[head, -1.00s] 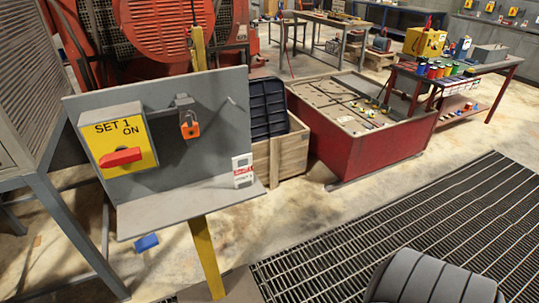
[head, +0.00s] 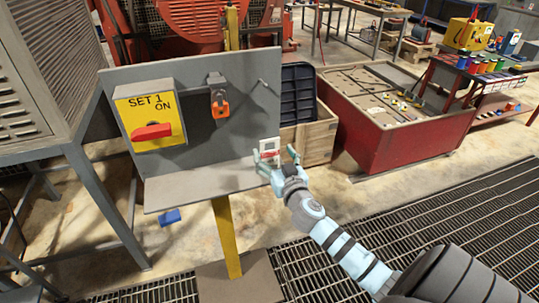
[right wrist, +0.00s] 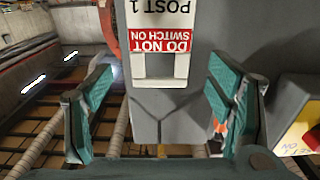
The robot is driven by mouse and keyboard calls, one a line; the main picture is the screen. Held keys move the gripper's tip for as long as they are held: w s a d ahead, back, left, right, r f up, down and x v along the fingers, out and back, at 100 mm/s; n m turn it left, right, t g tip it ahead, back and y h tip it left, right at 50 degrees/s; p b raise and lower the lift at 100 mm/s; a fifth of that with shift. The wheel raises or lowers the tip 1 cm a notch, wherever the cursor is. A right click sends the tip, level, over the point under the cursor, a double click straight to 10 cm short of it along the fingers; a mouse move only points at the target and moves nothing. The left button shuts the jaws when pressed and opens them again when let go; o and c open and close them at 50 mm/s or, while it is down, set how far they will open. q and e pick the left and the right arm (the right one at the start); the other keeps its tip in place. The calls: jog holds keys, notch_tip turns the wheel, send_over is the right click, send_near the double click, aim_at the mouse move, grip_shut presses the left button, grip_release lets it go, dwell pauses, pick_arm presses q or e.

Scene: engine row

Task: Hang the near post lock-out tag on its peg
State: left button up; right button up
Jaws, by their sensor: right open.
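The white and red lock-out tag (head: 269,147) stands upright at the right end of the grey post's ledge, against the backboard. It shows upside down in the right wrist view (right wrist: 158,42), reading "POST 1" and "DO NOT SWITCH ON", with a square opening. The thin peg (head: 263,82) sticks out of the board's upper right and is bare. My right gripper (head: 277,160) is open at the tag, partly covering its lower part in the head view. In the right wrist view its fingers (right wrist: 158,82) stand apart on either side of the tag, not touching it. My left gripper is out of view.
The backboard (head: 200,150) carries a yellow switch box (head: 149,117) with a red handle, and an orange padlock (head: 220,107) on a hasp. A wooden crate (head: 307,143) and a red bin (head: 400,150) stand behind right. The floor grating in front is open.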

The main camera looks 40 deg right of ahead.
jog(key=x, duration=0.4)
jog(key=shift+w+f, duration=0.1)
jog(key=c, duration=1.1)
notch_tip(320, 180, up, 10)
jog(key=p, duration=0.5)
jog(key=shift+f, duration=0.1)
notch_tip(320, 180, up, 10)
jog(key=p, duration=0.2)
send_over(270, 151)
jog(key=shift+w, duration=0.15)
